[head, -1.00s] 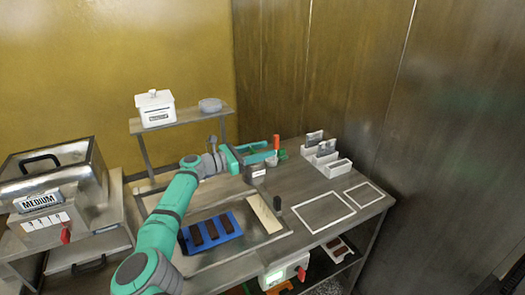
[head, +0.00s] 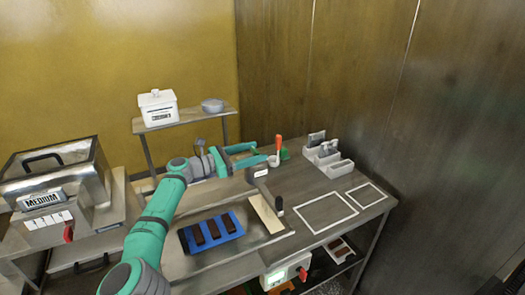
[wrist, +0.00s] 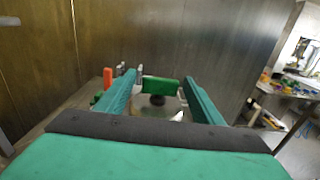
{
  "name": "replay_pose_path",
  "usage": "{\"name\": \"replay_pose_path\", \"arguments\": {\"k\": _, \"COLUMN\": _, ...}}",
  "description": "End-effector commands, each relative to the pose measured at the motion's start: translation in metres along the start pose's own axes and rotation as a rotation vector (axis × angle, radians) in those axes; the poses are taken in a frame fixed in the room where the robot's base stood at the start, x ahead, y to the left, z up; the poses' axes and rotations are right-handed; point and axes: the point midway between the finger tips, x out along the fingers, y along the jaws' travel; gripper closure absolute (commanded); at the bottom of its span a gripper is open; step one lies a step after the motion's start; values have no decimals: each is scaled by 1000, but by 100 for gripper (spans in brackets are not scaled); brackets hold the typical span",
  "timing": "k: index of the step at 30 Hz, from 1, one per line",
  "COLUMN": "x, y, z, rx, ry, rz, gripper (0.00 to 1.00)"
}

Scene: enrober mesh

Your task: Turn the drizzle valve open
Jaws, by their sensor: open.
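A small steel box with a white label (head: 260,173) stands behind the blue mat in the head view. An arm with a black handle (head: 279,203) slants from it toward the front; this looks like the drizzle valve, but the label is too small to read. My gripper (head: 262,152) is open above and behind the box, fingers pointing right, apart from the handle. In the wrist view a green block (wrist: 161,85) shows between my open fingers (wrist: 158,74), with a dark round knob (wrist: 158,101) below it. I cannot tell whether the fingers touch it.
An orange-handled tool (head: 278,146) stands just beyond my fingertips. A blue mat (head: 187,240) bears dark bars. White holders (head: 342,169) stand at the right. Two white-outlined areas, including the larger (head: 350,212), are empty. A steel machine (head: 70,165) stands left, a raised shelf (head: 185,118) behind.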

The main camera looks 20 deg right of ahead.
Motion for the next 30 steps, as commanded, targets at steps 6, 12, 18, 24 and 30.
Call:
{"name": "replay_pose_path", "arguments": {"k": 6, "x": -39, "y": 0, "z": 0, "rx": 0, "ry": -1, "rz": 2, "gripper": 39}}
{"name": "replay_pose_path", "arguments": {"k": 12, "x": -58, "y": 0, "z": 1, "rx": 1, "ry": -2, "rz": 1, "gripper": 39}}
{"name": "replay_pose_path", "arguments": {"k": 18, "x": -61, "y": 0, "z": 1, "rx": 0, "ry": -1, "rz": 0, "gripper": 39}}
{"name": "replay_pose_path", "arguments": {"k": 24, "x": -60, "y": 0, "z": 1, "rx": -3, "ry": -6, "rz": 1, "gripper": 39}}
{"name": "replay_pose_path", "arguments": {"k": 30, "x": -49, "y": -4, "z": 22, "rx": -125, "ry": -190, "rz": 15, "gripper": 39}}
